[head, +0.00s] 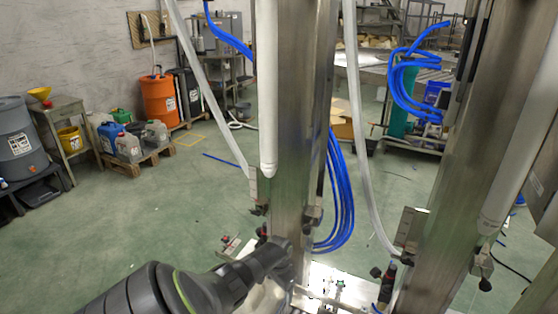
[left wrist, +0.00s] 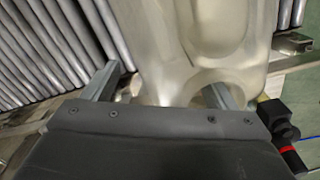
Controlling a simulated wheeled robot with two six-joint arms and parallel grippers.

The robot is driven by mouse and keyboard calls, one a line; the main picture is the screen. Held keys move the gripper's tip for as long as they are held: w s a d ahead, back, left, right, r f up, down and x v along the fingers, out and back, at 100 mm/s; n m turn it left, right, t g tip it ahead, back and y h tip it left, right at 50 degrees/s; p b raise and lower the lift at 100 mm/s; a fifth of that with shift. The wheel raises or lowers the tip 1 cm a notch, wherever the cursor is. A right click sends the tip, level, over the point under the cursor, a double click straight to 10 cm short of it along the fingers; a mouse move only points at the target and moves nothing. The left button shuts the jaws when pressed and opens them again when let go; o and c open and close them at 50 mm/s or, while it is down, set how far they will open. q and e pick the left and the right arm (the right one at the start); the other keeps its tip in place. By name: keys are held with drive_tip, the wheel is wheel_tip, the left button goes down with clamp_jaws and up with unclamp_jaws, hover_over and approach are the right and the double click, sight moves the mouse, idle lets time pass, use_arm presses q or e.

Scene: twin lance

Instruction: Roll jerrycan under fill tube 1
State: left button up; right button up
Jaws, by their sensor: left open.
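A translucent, whitish jerrycan (left wrist: 210,35) fills the upper middle of the left wrist view, close in front of my left gripper (left wrist: 163,92). The gripper is open, with one finger at each side of the jerrycan's near end. I cannot tell whether the fingers touch it. In the head view my left arm (head: 190,290) reaches in from the bottom left to the steel column, and its fingers and this jerrycan do not show there. One white fill tube (head: 267,90) hangs at the middle column and another (head: 512,150) at the right; no number is readable. My right gripper is not in view.
Grey rollers (left wrist: 40,45) lie left of the jerrycan. A black fitting with a red ring (left wrist: 285,145) is close right of the gripper. Two steel columns (head: 300,120) (head: 460,170) and hanging blue hoses (head: 340,200) obstruct.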

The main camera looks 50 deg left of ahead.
use_arm(q)
drive_tip(key=shift+r, duration=0.4)
wheel_tip(320, 180, up, 17)
drive_tip(key=p, duration=0.4)
drive_tip(key=shift+f, duration=0.2)
